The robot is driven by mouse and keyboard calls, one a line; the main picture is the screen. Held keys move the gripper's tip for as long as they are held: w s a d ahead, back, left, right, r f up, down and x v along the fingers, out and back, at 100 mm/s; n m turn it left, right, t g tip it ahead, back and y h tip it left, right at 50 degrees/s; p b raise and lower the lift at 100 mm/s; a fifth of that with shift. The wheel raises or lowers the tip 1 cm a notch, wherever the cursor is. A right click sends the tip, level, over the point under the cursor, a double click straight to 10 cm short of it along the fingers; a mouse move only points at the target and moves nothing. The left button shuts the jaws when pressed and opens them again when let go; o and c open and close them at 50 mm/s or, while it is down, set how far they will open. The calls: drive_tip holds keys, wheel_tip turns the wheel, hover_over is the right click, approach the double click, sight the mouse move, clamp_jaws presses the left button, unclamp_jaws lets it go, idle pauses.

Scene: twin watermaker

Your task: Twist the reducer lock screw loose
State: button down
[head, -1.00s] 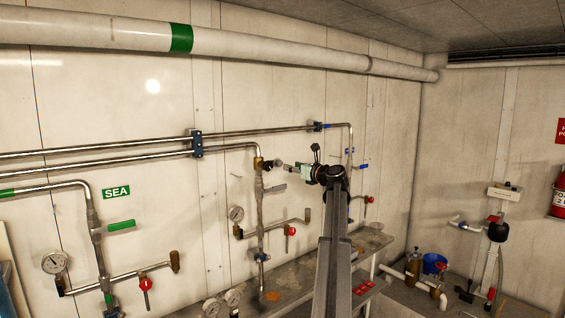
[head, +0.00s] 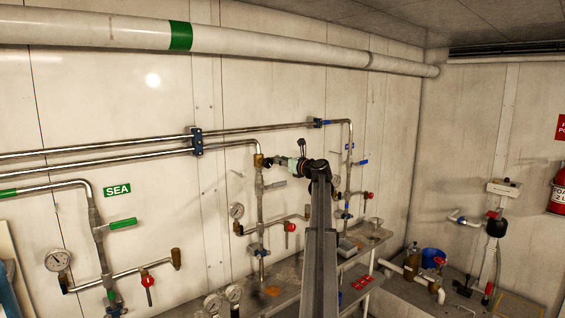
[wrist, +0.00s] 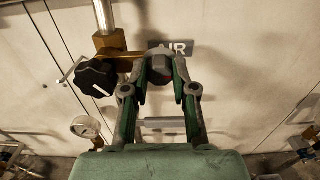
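My gripper (wrist: 160,72), with grey and green fingers, reaches toward the wall in the wrist view. A dark, rounded piece with a reddish spot, perhaps the lock screw (wrist: 159,57), shows between its fingertips. I cannot tell whether both fingers press on it. A black knob with a white line (wrist: 96,78) is just left of the fingers, beside a brass fitting (wrist: 110,46), likely the reducer. In the head view my gripper (head: 283,162) is level with the brass fitting (head: 258,160) on the vertical pipe and close to its right.
A label (wrist: 181,48), partly hidden, is behind the fingertips. A gauge (wrist: 85,127) is lower left. In the head view, a red-handled valve (head: 290,227) and a lever valve (head: 275,184) are below my gripper. A bench (head: 280,277) runs along the wall.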

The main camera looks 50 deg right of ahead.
drive_tip(key=shift+f+n+b, duration=0.1)
drive_tip(key=shift+n+b, duration=0.2)
drive_tip(key=shift+b, duration=0.2)
drive_tip(key=shift+a+n+b, duration=0.1)
drive_tip(key=shift+n+b, duration=7.95)
drive_tip(key=shift+n, duration=0.55)
drive_tip(key=c, duration=0.9)
unclamp_jaws()
